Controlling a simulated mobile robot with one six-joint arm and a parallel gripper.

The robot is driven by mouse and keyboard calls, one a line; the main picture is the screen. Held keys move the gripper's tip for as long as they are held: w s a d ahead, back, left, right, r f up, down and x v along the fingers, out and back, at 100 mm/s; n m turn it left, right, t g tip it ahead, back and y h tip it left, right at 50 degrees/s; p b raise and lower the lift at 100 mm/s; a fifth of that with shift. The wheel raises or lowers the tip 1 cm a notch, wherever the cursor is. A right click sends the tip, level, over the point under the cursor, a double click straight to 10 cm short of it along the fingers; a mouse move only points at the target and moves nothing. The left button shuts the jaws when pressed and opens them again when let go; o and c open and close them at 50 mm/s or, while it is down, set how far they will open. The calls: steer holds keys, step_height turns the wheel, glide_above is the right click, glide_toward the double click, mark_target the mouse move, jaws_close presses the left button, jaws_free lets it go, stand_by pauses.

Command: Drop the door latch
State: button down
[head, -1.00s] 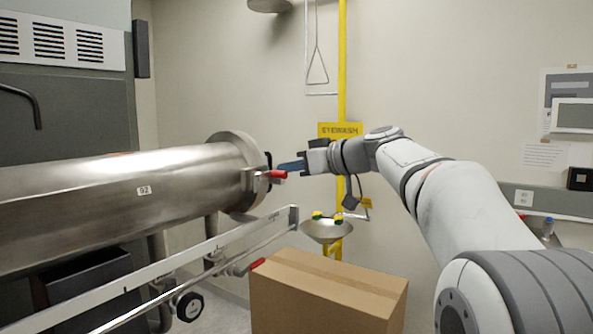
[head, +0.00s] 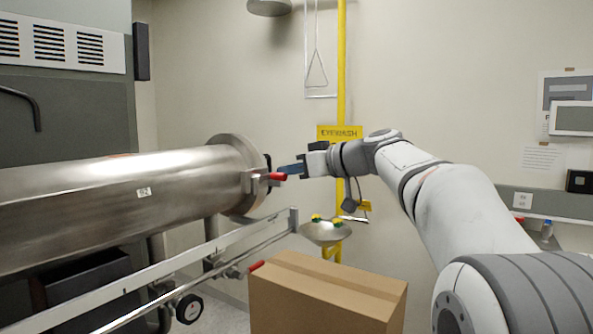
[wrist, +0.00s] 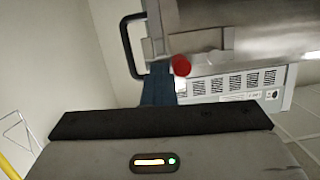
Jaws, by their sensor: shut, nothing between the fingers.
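The door latch shows as a short lever with a red grip (head: 277,177) at the door end of the steel chamber (head: 140,190). In the wrist view the red grip (wrist: 181,65) is seen nearly end-on, in front of the steel door edge. My gripper (head: 281,169) has blue fingers that are shut with nothing between them. The fingertips are just above and right beside the red grip in the head view. In the wrist view the blue fingers (wrist: 158,88) are just left of the grip. I cannot tell whether they touch it.
A black door handle (wrist: 130,45) stands left of the fingers in the wrist view. Below the chamber runs a metal rail (head: 220,243) with another red-tipped lever (head: 256,266). A cardboard box (head: 325,300) stands below my arm. An eyewash bowl (head: 325,233) is behind.

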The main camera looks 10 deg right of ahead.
steer(key=shift+a+f, duration=0.2)
steer(key=shift+f, duration=0.3)
steer(key=s+d+r, duration=0.5)
steer(key=d+r, duration=0.2)
steer(key=d, duration=0.1)
steer(key=n+t, duration=0.1)
steer(key=n, duration=0.2)
glide_above(278, 174)
steer(key=shift+f+h, duration=0.4)
steer(key=shift+f, duration=0.45)
steer(key=shift+d+f, duration=0.25)
steer(key=shift+f, duration=0.05)
steer(key=shift+w+f, duration=0.15)
steer(key=shift+f, duration=0.25)
